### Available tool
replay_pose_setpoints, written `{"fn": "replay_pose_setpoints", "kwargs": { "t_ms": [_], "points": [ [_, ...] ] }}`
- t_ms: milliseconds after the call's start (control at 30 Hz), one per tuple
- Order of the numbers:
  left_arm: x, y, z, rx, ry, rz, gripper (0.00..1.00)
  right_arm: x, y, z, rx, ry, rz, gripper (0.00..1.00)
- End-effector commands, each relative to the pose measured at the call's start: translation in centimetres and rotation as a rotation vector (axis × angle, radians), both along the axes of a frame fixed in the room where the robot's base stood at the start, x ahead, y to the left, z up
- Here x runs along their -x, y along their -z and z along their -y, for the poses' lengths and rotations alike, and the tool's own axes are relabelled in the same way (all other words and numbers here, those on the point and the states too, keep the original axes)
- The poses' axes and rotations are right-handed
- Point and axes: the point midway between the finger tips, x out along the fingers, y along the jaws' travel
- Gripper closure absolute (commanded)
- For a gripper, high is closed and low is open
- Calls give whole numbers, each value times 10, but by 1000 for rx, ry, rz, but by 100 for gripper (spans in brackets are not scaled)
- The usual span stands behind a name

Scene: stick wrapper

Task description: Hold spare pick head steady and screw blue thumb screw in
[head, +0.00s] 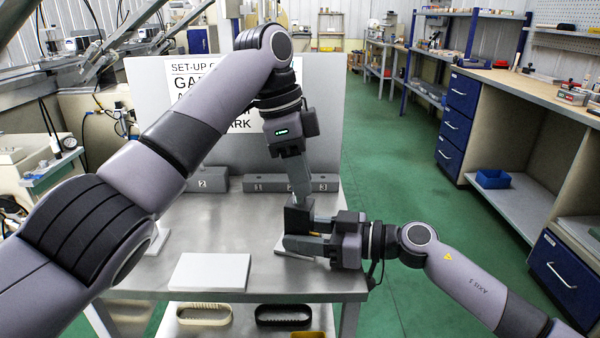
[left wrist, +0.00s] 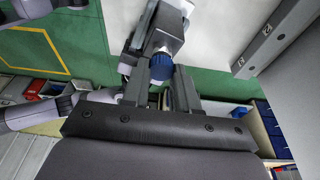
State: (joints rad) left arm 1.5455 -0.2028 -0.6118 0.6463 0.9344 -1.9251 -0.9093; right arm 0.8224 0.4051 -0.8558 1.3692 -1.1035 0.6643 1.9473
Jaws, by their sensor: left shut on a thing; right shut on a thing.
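The blue thumb screw (left wrist: 162,68) shows in the left wrist view between the two fingers of my left gripper (left wrist: 165,88), which is shut on it. In the head view my left gripper (head: 303,197) points down from above, and the screw is hidden there. A dark block, which looks like the spare pick head (head: 297,219), stands directly below it. My right gripper (head: 300,240) comes in from the right, shut on this block low down. In the left wrist view the block's grey end (left wrist: 166,42) is right at the screw. How deep the screw sits cannot be seen.
A white plate (head: 210,271) lies on the metal table (head: 195,235) at the front; another pale plate is partly hidden under my right gripper. A numbered grey bar (head: 260,183) and a sign board (head: 330,120) stand behind. Several trays sit on the shelf below.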

Motion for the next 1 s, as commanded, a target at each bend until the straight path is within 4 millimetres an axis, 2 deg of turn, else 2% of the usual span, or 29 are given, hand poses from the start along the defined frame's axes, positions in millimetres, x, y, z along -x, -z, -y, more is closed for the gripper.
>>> {"fn": "replay_pose_setpoints", "kwargs": {
  "t_ms": [167, 200, 233, 567, 1000],
  "points": [
    [1, 0, 1, 1, 1, -2, 100, -1, -2, 0, -4, 3, 1, 70],
    [1, 0, 1, 0, 1, -1, 59, -1, -2, 0, -4, 3, 1, 70],
    [1, 0, 1, 0, 0, -1, 55, -1, -2, 0, -4, 3, 1, 70],
    [0, 0, 0, 0, -28, 0, 55, -1, -2, 0, -3, 1, 2, 70],
    [0, 0, 0, 2, -483, 6, 55, 0, -3, 0, -3, 1, 2, 70]
  ]
}}
